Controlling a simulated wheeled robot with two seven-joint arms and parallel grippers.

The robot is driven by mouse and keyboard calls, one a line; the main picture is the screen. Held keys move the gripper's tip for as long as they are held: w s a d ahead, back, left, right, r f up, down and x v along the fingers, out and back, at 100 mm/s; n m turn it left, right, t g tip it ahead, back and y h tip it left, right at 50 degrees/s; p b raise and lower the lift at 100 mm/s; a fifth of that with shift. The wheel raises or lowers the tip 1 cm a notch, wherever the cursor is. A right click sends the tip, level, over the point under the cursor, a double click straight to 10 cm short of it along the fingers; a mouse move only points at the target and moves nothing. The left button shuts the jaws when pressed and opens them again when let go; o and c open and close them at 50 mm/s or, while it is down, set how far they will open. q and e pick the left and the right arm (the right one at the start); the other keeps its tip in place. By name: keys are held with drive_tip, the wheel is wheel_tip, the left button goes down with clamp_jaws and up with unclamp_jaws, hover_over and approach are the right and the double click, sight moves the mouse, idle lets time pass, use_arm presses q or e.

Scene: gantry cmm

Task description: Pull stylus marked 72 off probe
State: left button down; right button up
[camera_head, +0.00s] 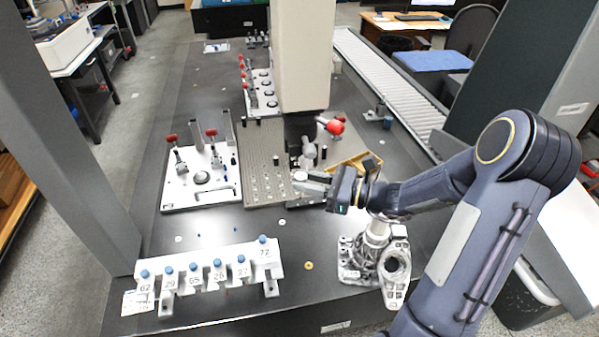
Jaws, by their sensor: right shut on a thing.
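The probe (308,153) hangs below the dark head at the foot of the pale vertical column. My right gripper (300,181) reaches in from the right and is shut on the stylus just under the probe. The fingers hide most of the stylus, and no number can be read on it. I cannot tell whether stylus and probe still touch. A white rack (207,266) at the front left has blue-topped positions labelled 62, 29, 65, 26, 27 and 72. My left gripper is not in view.
A perforated plate (262,150) lies below the column. A white fixture board (203,190) with red-handled clamps stands left of it. A grey metal casting (375,262) stands close to my right forearm. The dark table between rack and casting is mostly clear, with small rings.

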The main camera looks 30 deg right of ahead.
drive_tip(key=shift+f, duration=0.15)
drive_tip(key=shift+f+b, duration=0.55)
drive_tip(key=shift+f, duration=0.05)
drive_tip(key=p+v, duration=0.1)
drive_tip(key=v, duration=0.7)
